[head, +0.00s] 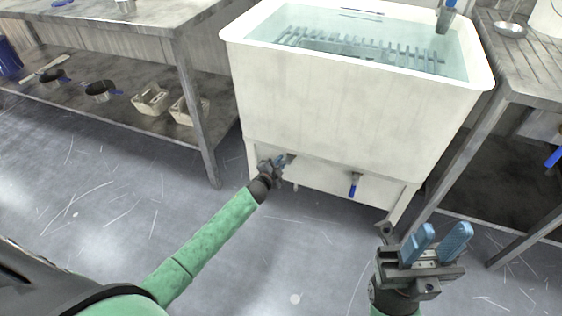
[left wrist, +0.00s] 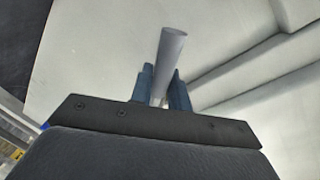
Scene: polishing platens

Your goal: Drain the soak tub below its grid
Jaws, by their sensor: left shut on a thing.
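The white soak tub (head: 330,110) stands at the top centre of the head view. Clear water (head: 455,62) fills it to above the grey slotted grid (head: 365,46). A valve with a blue handle (head: 353,187) hangs under its front, right of centre. My left gripper (head: 280,162) is at the tub's lower left front. It is shut on a grey rod-like part, which shows between the blue fingers in the left wrist view (left wrist: 171,55). In the head view the gripper mostly hides what it holds. My right gripper (head: 436,244) is open and empty, low in front of the tub's right side.
A metal table (head: 110,22) at left has a lower shelf (head: 75,100) with pans and pale blocks. Another table (head: 520,65) stands close to the tub's right. A blue-and-grey item (head: 446,12) is at the tub's back right rim. The scratched floor in front is clear.

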